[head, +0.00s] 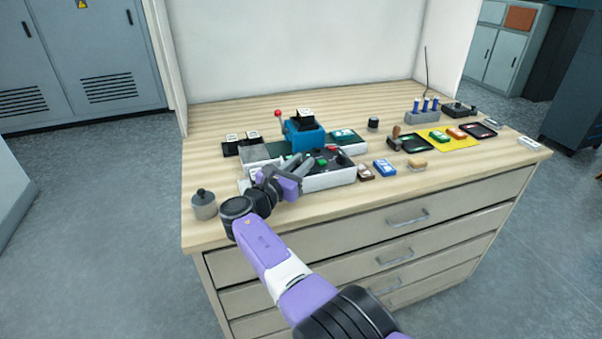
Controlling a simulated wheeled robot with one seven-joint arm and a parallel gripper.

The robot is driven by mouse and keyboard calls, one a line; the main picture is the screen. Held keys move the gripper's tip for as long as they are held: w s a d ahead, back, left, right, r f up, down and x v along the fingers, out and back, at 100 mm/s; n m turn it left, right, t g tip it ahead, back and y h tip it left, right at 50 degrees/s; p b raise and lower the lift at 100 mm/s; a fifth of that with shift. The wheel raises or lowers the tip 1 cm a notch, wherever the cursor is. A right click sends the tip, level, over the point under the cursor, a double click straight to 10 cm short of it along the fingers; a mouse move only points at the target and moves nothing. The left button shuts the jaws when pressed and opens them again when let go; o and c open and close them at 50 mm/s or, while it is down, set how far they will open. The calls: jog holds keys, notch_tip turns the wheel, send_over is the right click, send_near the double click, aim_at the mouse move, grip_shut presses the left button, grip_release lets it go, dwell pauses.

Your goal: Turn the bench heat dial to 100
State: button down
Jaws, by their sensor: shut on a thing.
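The control box (332,179), pale with a dark top, sits near the front left of the bench. Its top carries a red button (332,149) and a green button (322,162). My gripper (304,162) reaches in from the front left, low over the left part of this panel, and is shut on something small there. It appears to be the heat dial, but my gripper hides the dial. Its pointer and scale cannot be read from this view.
A blue machine (305,138) with a red-knobbed lever (278,114) stands behind the box. A lidded metal pot (204,206) is at the front left. Small blocks (384,168), a stamp (396,134) and a yellow mat (462,143) lie to the right.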

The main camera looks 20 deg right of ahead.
dwell(0.6)
jog(key=c, duration=1.2)
grip_release()
jog(key=shift+d, duration=0.1)
jog(key=shift+p+v, duration=0.65)
jog(key=shift+v, duration=3.25)
jog(key=shift+w, duration=0.1)
